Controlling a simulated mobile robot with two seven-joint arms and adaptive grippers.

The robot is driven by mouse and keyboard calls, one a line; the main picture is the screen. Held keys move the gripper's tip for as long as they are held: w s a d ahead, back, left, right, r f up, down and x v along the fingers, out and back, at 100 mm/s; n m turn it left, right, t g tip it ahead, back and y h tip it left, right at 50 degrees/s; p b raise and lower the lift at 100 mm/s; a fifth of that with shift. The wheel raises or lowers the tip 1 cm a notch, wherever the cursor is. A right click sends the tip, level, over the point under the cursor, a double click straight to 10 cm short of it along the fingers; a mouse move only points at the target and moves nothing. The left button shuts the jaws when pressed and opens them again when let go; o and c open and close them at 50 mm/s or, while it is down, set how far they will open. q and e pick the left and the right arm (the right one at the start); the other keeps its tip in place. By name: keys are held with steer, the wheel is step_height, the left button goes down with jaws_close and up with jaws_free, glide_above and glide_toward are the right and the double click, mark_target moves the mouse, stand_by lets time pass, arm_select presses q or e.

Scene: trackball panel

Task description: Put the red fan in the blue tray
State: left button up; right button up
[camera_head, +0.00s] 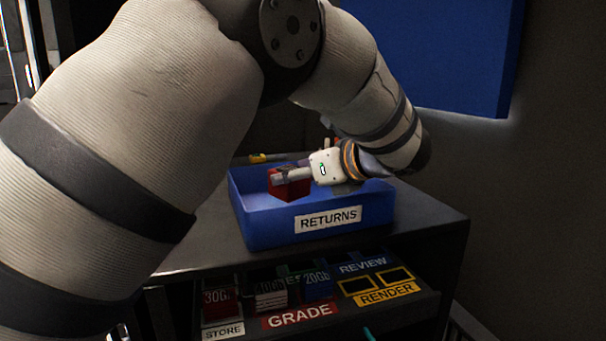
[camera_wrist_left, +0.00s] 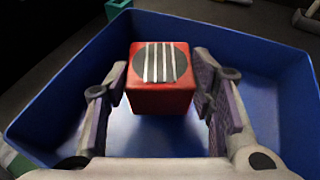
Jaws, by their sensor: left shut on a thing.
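The red fan is a small red block (camera_wrist_left: 158,98) with a dark round grille and pale bars on top. In the left wrist view it sits between the two fingers of my left gripper (camera_wrist_left: 160,84), which is shut on it. In the head view the red fan (camera_head: 291,191) is within the walls of the blue tray (camera_head: 272,233), which has a RETURNS label. My left gripper (camera_head: 284,178) reaches in from the right side, partly covering the fan. I cannot tell whether the fan touches the tray floor. My right gripper is not in view.
The tray stands on a dark cabinet top (camera_head: 420,215). A yellow-handled tool (camera_head: 262,158) lies behind the tray. Below, a shelf holds several labelled slots with boxes, marked STORE, GRADE (camera_head: 300,316), REVIEW and RENDER (camera_head: 388,293). The rest of the tray looks empty.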

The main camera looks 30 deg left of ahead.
arm_select(q)
steer(key=shift+f, duration=0.75)
steer(key=o, duration=1.2)
steer(key=shift+f, duration=0.25)
steer(key=shift+r, duration=0.55)
steer(key=v, duration=0.8)
steer(key=r+v, duration=0.1)
steer(key=v, duration=0.3)
